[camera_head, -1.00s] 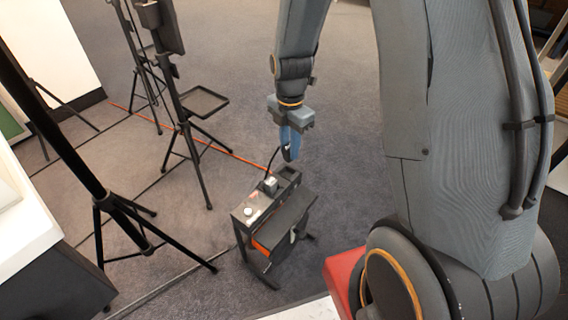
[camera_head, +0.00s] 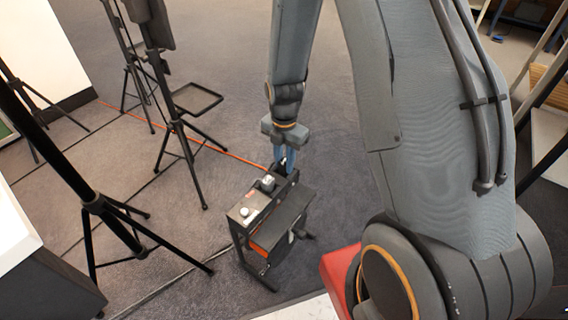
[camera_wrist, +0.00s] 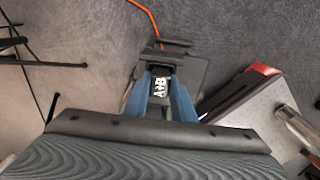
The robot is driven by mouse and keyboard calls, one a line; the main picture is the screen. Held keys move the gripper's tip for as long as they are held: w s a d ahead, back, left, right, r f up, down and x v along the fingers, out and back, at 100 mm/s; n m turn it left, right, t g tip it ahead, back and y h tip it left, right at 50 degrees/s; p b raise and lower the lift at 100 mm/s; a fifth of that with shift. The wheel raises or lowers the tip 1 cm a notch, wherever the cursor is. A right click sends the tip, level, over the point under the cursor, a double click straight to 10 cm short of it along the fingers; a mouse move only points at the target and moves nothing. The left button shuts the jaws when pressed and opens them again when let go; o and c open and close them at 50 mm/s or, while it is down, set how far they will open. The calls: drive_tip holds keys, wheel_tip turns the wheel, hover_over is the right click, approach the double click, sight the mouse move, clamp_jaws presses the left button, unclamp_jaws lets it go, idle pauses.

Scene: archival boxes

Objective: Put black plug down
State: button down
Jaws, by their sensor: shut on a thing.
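My gripper (camera_head: 284,160) points down at the far end of a small black-and-grey box-like stand (camera_head: 262,208) on the carpet. In the wrist view, the blue fingers of my gripper (camera_wrist: 160,98) are closed on the black plug (camera_wrist: 161,84), which has white lettering on its face. The plug is at or just above a dark part at the stand's end; I cannot tell whether it touches. In the head view the fingers and the stand mostly hide the plug. A silver knob (camera_head: 268,182) and a white knob (camera_head: 245,211) sit on the stand's top.
Black tripods (camera_head: 110,205) stand to the left, one with a small tray (camera_head: 197,98). An orange cable (camera_head: 225,153) runs across the carpet behind the stand. A white-topped table (camera_head: 15,225) is at the left edge. Open carpet lies behind the stand.

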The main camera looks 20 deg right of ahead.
sight(284, 161)
drive_tip(key=shift+f, duration=0.2)
drive_tip(key=c, duration=1.5)
unclamp_jaws()
wheel_tip(284, 161, up, 12)
drive_tip(key=p, duration=0.4)
drive_tip(key=s+a+r+m, duration=0.8)
drive_tip(key=s+a+r, duration=0.1)
drive_tip(key=a, duration=0.3)
drive_tip(key=s+a+r+m, duration=0.1)
drive_tip(key=s+m, duration=0.2)
drive_tip(key=s, duration=0.2)
drive_tip(key=s+a+r+m, duration=0.2)
drive_tip(key=s+m, duration=0.2)
drive_tip(key=s, duration=0.1)
drive_tip(key=s+a+r+m, duration=0.2)
drive_tip(key=s+m, duration=0.2)
drive_tip(key=s, duration=0.1)
drive_tip(key=shift+s+a+r+y, duration=0.2)
drive_tip(key=shift+a+y, duration=0.05)
drive_tip(key=shift+y, duration=0.05)
